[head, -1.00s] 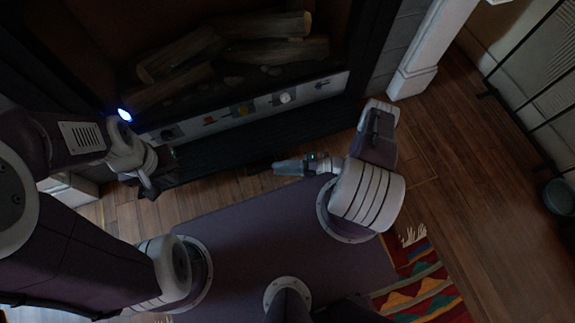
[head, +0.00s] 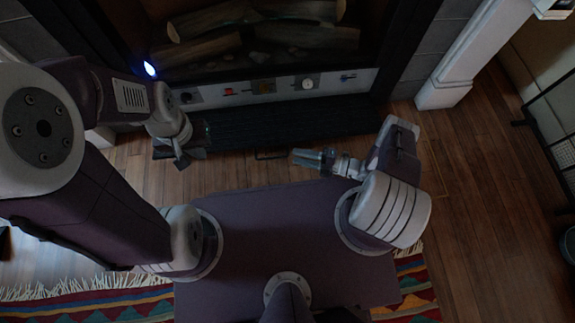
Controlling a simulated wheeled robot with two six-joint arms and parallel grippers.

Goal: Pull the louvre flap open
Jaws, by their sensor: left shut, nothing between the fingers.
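The louvre flap (head: 285,122) is a dark ridged panel along the bottom of the fireplace, under a pale control strip. A thin dark handle-like bar (head: 270,156) shows at its near edge. How far the flap is tilted out is hard to tell in the dim light. My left gripper (head: 182,160) is shut and empty at the flap's left end; I cannot tell whether it touches it. My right gripper (head: 303,158) is in front of the flap, right of the bar, pointing left; its jaw gap is unclear.
The control strip (head: 262,88) with several knobs runs above the flap, below the logs (head: 250,22). A white pillar (head: 470,55) stands at right, with a dark metal screen (head: 555,125) beyond it. A patterned rug (head: 415,290) lies on the wooden floor.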

